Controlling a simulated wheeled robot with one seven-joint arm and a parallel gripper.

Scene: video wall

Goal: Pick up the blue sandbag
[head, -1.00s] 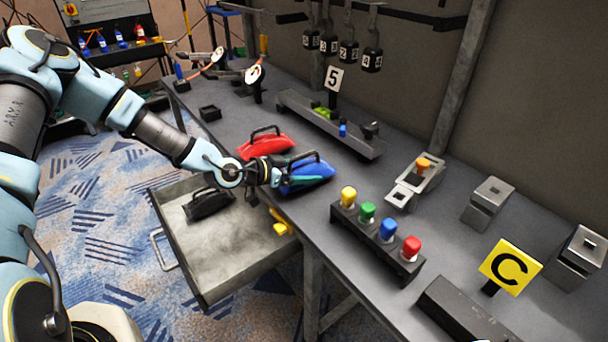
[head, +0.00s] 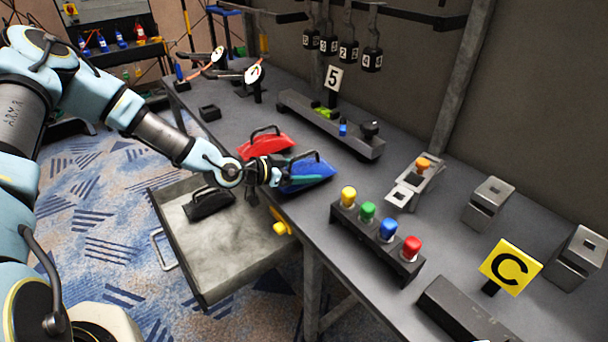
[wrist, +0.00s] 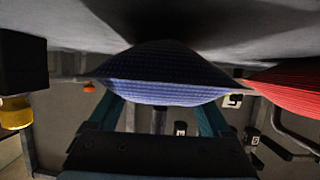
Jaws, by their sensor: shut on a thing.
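The blue sandbag (head: 318,170) lies on the grey workbench near its front edge, with a dark handle on top. In the wrist view the blue sandbag (wrist: 160,85) fills the upper middle, with the bench surface above it in the picture. My gripper (head: 296,180) reaches in from the left at the bag's near side. In the wrist view its teal fingers (wrist: 160,118) stand on either side of the bag's handle area, and my gripper is shut on the bag. The bag appears to rest on the bench. The exact grip contact is hidden.
A red sandbag (head: 266,144) lies just left of the blue one. A black sandbag (head: 207,203) lies in the open drawer (head: 215,262) below. A button box (head: 375,240) stands to the right. Bench space between the blue bag and the rear tray (head: 345,140) is clear.

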